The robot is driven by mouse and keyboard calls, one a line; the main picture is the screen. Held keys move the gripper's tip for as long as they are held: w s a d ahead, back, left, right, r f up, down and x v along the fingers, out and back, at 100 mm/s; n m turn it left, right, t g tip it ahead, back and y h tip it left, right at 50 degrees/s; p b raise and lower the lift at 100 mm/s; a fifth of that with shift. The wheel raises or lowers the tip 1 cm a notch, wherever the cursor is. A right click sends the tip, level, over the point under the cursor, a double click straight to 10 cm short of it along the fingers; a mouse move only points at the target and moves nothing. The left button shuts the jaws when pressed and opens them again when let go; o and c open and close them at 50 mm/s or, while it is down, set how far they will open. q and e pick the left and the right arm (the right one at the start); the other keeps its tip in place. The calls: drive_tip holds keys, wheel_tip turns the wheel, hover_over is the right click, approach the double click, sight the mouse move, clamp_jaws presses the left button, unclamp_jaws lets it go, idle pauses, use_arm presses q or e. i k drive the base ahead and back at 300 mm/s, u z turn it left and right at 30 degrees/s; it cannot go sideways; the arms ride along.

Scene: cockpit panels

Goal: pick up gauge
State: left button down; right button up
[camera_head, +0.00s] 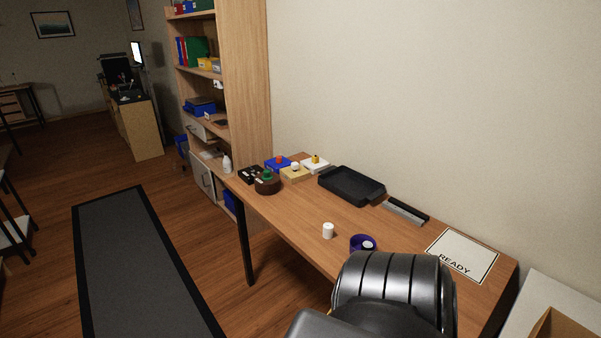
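I cannot say for certain which object is the gauge. A round purple-blue object with a pale disc in its face (363,244) lies on the wooden table, partly hidden behind my dark arm link. A small white cylinder (328,230) stands upright to its left. A round dark brown object with a green top (267,185) sits at the table's far left end. Neither of my grippers shows; only a grey and black arm link of mine covers the bottom middle.
The wooden table (300,213) carries a black tray (351,186), a grey and black bar (405,212) and a READY sign (462,254). A shelf unit (248,90) stands behind. A dark mat (140,265) covers open floor.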

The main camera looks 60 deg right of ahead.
sight(328, 230)
drive_tip(key=z, duration=0.3)
drive_tip(key=i, duration=0.9)
drive_tip(key=z, duration=1.15)
drive_tip(key=i, duration=0.6)
drive_tip(key=z, duration=0.55)
